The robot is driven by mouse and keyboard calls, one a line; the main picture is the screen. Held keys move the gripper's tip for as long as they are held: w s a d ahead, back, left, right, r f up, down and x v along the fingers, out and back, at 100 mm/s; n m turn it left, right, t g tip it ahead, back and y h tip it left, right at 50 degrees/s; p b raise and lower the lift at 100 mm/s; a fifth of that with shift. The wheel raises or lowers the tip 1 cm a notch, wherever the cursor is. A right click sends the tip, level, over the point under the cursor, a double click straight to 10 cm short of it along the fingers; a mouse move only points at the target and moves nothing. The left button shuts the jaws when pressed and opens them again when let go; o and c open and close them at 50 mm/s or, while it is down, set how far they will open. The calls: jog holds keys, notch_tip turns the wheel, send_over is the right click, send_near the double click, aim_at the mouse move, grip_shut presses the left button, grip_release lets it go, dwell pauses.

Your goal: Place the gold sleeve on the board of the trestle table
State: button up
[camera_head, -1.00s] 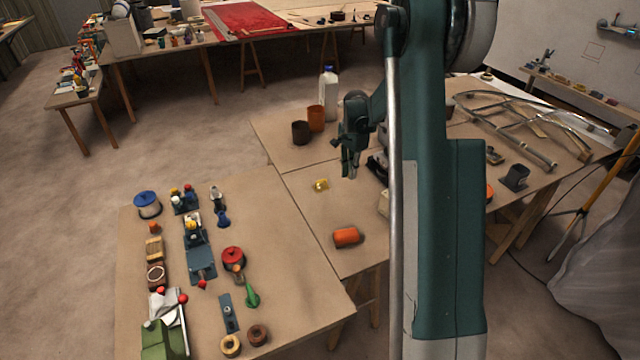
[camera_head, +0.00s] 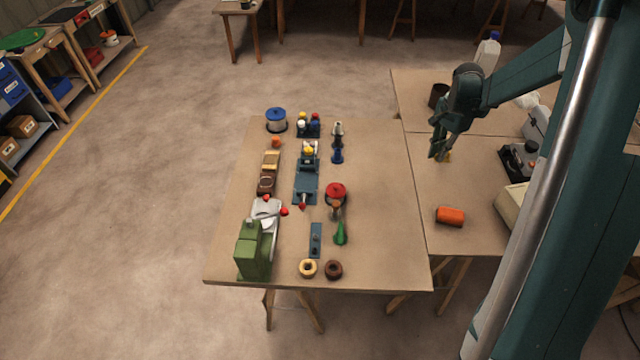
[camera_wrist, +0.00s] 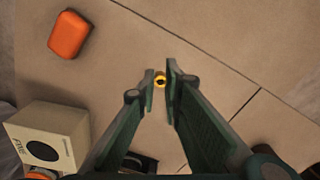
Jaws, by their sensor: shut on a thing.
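The gold sleeve (camera_wrist: 160,81) is between my fingertips in the wrist view, its round end with a dark hole showing. In the head view a small part of the sleeve (camera_head: 447,156) shows beside my gripper (camera_head: 440,150); the fingers hide the rest. My gripper is shut on it, above the right-hand table board (camera_head: 470,185). I cannot tell whether the sleeve touches the wood. Left of it stands a trestle table with a wooden board (camera_head: 385,235) that bears rows of tools and parts.
A dark brown cup (camera_head: 438,95) and a white jug (camera_head: 488,52) stand behind. A beige box (camera_head: 512,205) is to the right. The left board's right strip is clear; a green machine (camera_head: 254,250) stands front left.

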jog(key=s+a+n, duration=0.3)
jog(key=s+a, duration=0.1)
jog(key=a, duration=0.7)
jog(key=s+a+n, duration=0.3)
jog(key=s+a, duration=0.2)
jog(key=a, duration=0.7)
jog(key=s+a+n+b, duration=0.1)
jog(key=s+a+n, duration=0.5)
jog(key=s+a, duration=0.9)
jog(key=shift+a+n, duration=0.4)
jog(key=shift+a, duration=0.1)
jog(key=shift+f, duration=0.15)
jog(key=b, duration=0.1)
send_over(326, 228)
jog(key=shift+f, duration=2.85)
jog(key=shift+f, duration=0.1)
jog(key=shift+f+b, duration=0.55)
jog(key=shift+f, duration=1.45)
jog(key=shift+f, duration=0.2)
